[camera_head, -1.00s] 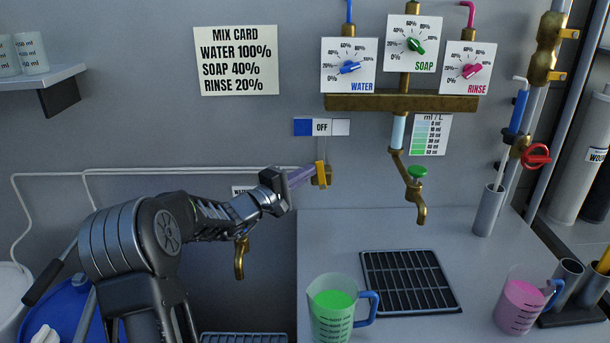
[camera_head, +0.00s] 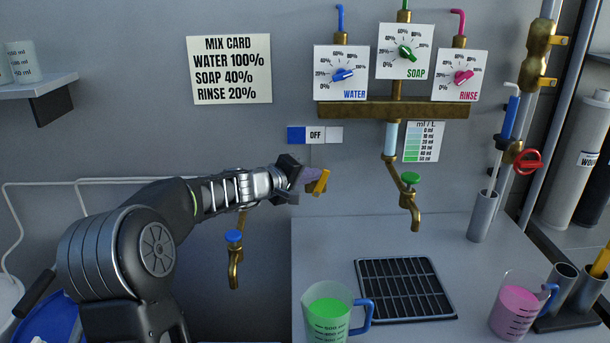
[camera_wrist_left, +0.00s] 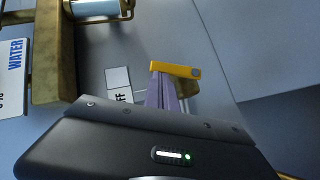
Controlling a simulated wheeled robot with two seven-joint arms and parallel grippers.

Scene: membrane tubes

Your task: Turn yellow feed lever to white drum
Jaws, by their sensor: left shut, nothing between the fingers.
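The yellow feed lever (camera_head: 321,181) is on the back wall below a label strip (camera_head: 315,135) with a blue end, OFF in the middle and a white end. Its upper end leans right, toward the white end. My left gripper (camera_head: 309,175), with purple fingers, is shut and empty at the lever's left side; it looks close to or touching it, but I cannot tell which. In the left wrist view the yellow lever (camera_wrist_left: 175,69) lies across the tips of the purple fingers (camera_wrist_left: 162,94). The lever's mount is partly hidden. My right gripper is out of view.
Right of the lever is a brass tap (camera_head: 408,195) with a green knob. A green-filled jug (camera_head: 327,313) and a black drain grate (camera_head: 405,288) are on the counter (camera_head: 325,245) below. A blue-topped brass tap (camera_head: 234,262) hangs below my left arm.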

